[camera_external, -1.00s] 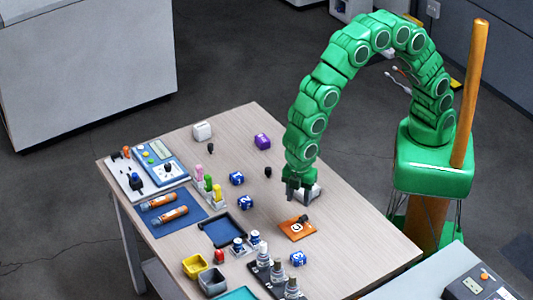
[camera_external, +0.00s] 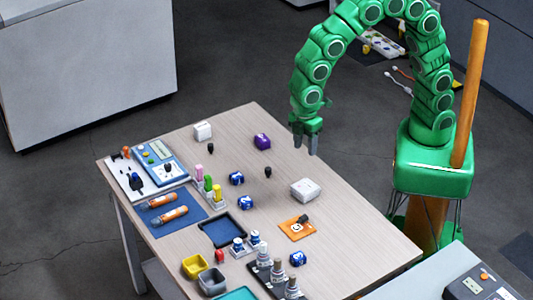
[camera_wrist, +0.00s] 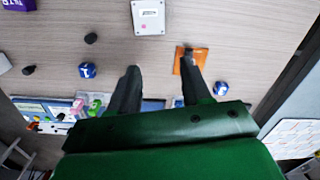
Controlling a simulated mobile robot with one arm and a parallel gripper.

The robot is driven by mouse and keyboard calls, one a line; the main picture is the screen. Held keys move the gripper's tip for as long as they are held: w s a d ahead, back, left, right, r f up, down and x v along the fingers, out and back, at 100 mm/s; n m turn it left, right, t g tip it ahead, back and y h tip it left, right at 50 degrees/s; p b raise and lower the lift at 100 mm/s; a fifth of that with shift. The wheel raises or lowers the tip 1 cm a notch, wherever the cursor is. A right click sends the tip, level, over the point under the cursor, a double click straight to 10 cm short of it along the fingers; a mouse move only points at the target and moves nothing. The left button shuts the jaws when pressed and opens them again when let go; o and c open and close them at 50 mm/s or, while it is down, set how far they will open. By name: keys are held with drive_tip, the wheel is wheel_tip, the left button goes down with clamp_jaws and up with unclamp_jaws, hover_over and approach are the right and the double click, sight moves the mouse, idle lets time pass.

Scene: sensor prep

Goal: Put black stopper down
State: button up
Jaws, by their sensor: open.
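Several small black stoppers show in the external view. One stopper (camera_external: 303,218) is on an orange card (camera_external: 290,231) at the table's right. Another stopper (camera_external: 268,172) stands on bare wood near the middle, and another (camera_external: 211,148) stands toward the back. My gripper (camera_external: 305,145) is raised over the table's right side, open and pointing down. In the wrist view my gripper (camera_wrist: 159,66) has its fingers apart with nothing between them. The orange card (camera_wrist: 186,66) and its dark stopper are partly covered by the right finger. Another stopper (camera_wrist: 91,38) shows at left.
A white box (camera_external: 305,190) lies near the card. Bare wood is free toward the right front edge.

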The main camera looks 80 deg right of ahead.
drive_tip(key=s+d+r+m, duration=0.3)
drive_tip(key=d+r, duration=0.2)
drive_tip(key=d, duration=0.6)
drive_tip(key=s+d+r+m, duration=0.3)
drive_tip(key=s+d+m, duration=0.1)
drive_tip(key=s+d, duration=0.5)
drive_tip(key=s+d+r+m+g, duration=0.1)
drive_tip(key=s+d+r+m, duration=0.2)
drive_tip(key=s+d, duration=0.6)
drive_tip(key=s+m, duration=0.2)
drive_tip(key=shift+s+d+r, duration=0.25)
drive_tip(key=shift+s+d, duration=0.1)
drive_tip(key=shift+s, duration=0.05)
